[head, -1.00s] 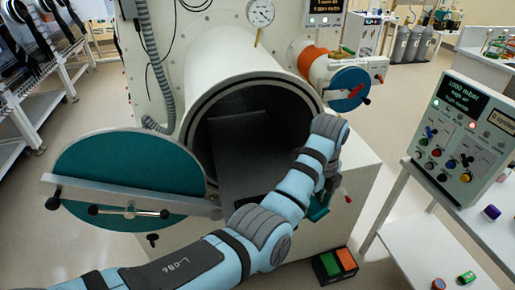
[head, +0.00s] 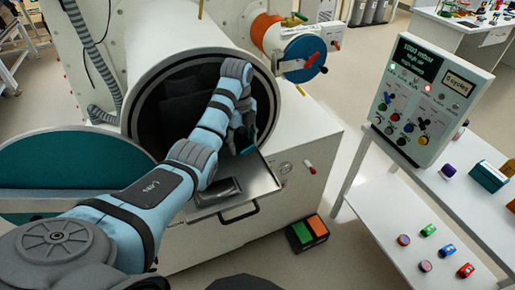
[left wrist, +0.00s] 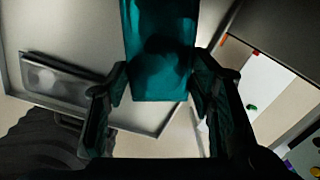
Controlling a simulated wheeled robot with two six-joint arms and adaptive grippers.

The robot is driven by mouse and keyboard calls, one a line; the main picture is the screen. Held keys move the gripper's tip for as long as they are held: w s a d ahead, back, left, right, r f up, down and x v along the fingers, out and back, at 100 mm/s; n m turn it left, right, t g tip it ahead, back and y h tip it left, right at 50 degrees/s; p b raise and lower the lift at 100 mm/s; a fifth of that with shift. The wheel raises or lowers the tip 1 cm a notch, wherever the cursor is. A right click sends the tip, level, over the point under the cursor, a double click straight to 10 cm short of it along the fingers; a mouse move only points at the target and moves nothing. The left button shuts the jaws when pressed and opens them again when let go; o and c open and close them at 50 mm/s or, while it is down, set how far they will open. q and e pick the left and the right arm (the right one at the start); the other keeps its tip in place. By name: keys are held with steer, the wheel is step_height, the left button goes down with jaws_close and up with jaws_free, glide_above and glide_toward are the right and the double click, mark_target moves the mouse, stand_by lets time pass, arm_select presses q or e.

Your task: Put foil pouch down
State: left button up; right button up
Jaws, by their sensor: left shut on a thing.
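My left gripper (head: 243,143) is at the mouth of the round chamber, above the metal tray (head: 262,180) that sticks out of it. In the left wrist view the gripper (left wrist: 160,105) is shut on a shiny teal flat piece, which I take for the foil pouch (left wrist: 160,50). Only a small teal part of the pouch (head: 248,150) shows in the head view. The tray (left wrist: 165,118) lies behind the pouch in the wrist view; I cannot tell whether they touch. My right gripper is not in view.
The tray has a dark front handle (head: 240,214). The open round door (head: 50,165) is at left. A control box (head: 420,100) stands on the white table at right. A green and orange pedal (head: 307,233) is on the floor.

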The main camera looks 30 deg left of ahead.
arm_select(q)
steer(key=shift+s+f, duration=0.25)
steer(key=f, duration=0.4)
steer(key=shift+w+a+f, duration=0.1)
steer(key=shift+w+a, duration=0.15)
steer(key=shift+w, duration=0.15)
steer(key=shift+w+f, duration=0.15)
steer(key=o, duration=0.9)
steer(key=shift+s, duration=0.2)
steer(key=shift+o, duration=0.2)
steer(key=shift+w, duration=0.1)
